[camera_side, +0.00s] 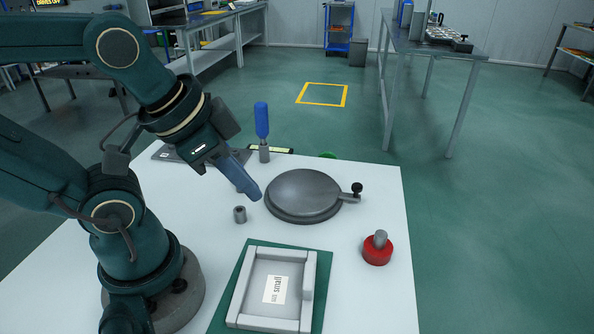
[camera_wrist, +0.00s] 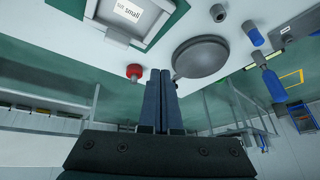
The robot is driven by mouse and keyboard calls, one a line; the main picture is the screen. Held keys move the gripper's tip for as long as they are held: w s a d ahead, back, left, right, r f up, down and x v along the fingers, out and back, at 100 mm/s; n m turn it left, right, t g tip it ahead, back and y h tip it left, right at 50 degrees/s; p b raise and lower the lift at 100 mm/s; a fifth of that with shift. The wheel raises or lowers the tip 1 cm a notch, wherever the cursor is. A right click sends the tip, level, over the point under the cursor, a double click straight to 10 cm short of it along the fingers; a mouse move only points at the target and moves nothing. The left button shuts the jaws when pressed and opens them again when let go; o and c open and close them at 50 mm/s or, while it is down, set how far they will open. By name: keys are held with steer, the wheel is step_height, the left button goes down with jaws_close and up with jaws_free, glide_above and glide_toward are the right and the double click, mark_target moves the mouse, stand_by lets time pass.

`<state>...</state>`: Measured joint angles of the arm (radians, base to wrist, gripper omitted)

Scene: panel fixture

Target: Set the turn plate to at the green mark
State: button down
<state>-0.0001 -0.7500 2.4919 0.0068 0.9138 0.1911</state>
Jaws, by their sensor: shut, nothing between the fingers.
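The turn plate (camera_side: 303,193) is a dark grey round disc lying flat on the white table. Its short arm with a black knob (camera_side: 357,189) points to the right. A small green mark (camera_side: 328,155) shows just behind the disc, partly hidden. My gripper (camera_side: 254,194) is shut and empty, left of the disc and apart from it in the side view. In the wrist view the disc (camera_wrist: 201,57) lies beyond my shut fingers (camera_wrist: 160,75), up and to the right.
A red base with a grey peg (camera_side: 377,250) stands right of the disc. A grey tray labelled "small" (camera_side: 306,285) lies in front on a green mat. A small grey cylinder (camera_side: 239,214) stands near my gripper. A blue-handled tool (camera_side: 262,130) stands upright at the back.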

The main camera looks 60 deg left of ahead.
steer(key=w+r+m+g+y, duration=0.1)
steer(key=w+r+m, duration=0.1)
steer(key=w+m, duration=0.75)
steer(key=w+r+m+g+y, duration=0.15)
steer(key=w+m, duration=0.35)
steer(key=m, duration=1)
steer(key=w+f, duration=0.1)
steer(key=f, duration=0.3)
steer(key=w+f+m, duration=0.1)
steer(key=w+f, duration=0.1)
steer(key=f, duration=0.3)
steer(key=w+f+m, duration=0.1)
steer(key=f, duration=0.4)
steer(key=shift+w+d+f+h, duration=0.25)
steer(key=shift+w+d, duration=0.1)
steer(key=shift+w, duration=0.05)
steer(key=shift+w+a, duration=0.7)
steer(key=shift+w, duration=0.35)
steer(key=shift+w+a, duration=0.4)
steer(key=shift+w, duration=0.15)
steer(key=shift+w+f, duration=0.1)
